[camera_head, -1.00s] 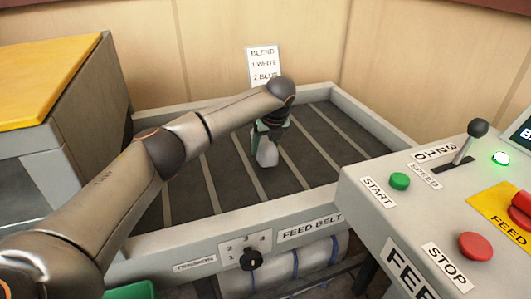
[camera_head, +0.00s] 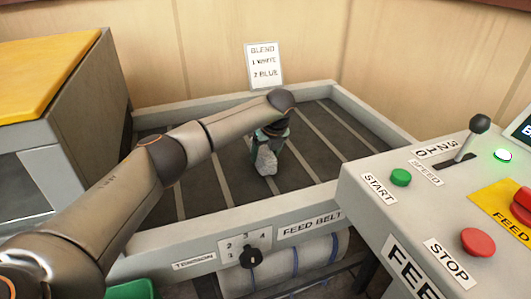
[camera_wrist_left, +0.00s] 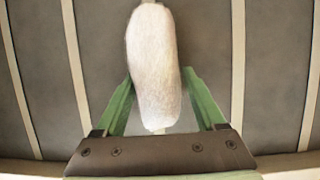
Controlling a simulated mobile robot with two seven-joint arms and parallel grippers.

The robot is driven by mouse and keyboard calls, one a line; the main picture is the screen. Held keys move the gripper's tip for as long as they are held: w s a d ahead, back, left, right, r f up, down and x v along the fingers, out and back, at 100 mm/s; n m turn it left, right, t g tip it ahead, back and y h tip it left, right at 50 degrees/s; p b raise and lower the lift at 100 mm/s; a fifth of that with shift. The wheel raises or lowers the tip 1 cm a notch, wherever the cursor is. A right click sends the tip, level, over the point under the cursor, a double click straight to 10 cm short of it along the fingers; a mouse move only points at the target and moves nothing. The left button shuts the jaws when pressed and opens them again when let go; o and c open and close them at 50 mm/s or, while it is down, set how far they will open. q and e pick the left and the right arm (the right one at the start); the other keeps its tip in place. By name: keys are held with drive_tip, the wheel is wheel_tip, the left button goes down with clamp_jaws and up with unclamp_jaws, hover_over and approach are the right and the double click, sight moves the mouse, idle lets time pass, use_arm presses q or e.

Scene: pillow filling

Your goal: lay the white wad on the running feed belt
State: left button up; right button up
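The white wad (camera_head: 266,162) is a pale, rounded, elongated lump over the dark feed belt (camera_head: 200,186), near its middle. My left gripper (camera_head: 272,138) reaches down over the belt, with the wad just below it. In the left wrist view the wad (camera_wrist_left: 153,65) lies lengthwise between the two green fingers (camera_wrist_left: 158,85). The fingertips sit close against its sides, as if shut on it. The wad is low over the belt; I cannot tell whether it touches. My right gripper is not in view.
The console (camera_head: 365,211) at the right has a green START button (camera_head: 400,177), a red STOP button (camera_head: 477,242) and a speed lever (camera_head: 473,138). A sign (camera_head: 264,65) stands behind the belt. A yellow-topped cabinet (camera_head: 45,75) stands at the left. The belt's frame (camera_head: 205,232) borders it.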

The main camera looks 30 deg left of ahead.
use_arm(q)
drive_tip(key=shift+o, duration=1.4)
drive_tip(key=shift+r, duration=0.35)
drive_tip(key=p+v, duration=0.1)
drive_tip(key=v, duration=1.1)
drive_tip(key=shift+r, duration=0.3)
